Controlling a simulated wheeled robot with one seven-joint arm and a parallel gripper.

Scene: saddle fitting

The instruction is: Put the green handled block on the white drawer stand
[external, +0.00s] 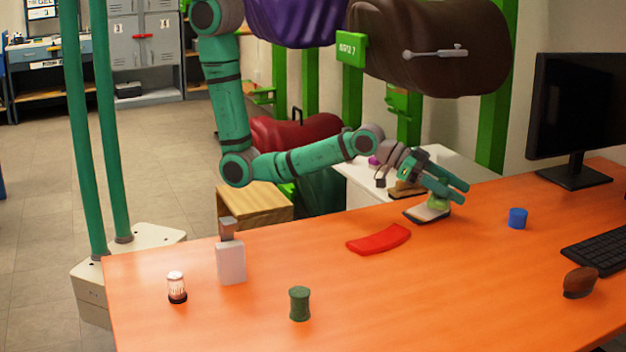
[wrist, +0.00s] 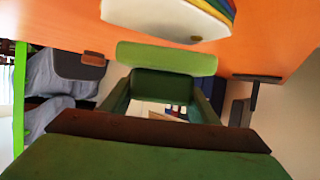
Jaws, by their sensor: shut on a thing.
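The green handled block (external: 426,213) is at the back edge of the orange table in the external view, with a pale body, a dark lower edge and a yellowish-green handle. My gripper (external: 447,190) is shut on it from above, its green fingers reaching past the handle. I cannot tell if the block touches the table. In the wrist view a light green bar (wrist: 166,57) crosses by the fingers, and a white body with striped edges (wrist: 165,17) shows beyond. The white drawer stand (external: 450,160) is behind the table, partly hidden by my arm.
A brown item (external: 405,190) is by the stand. Brown saddle (external: 440,45) hangs above.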

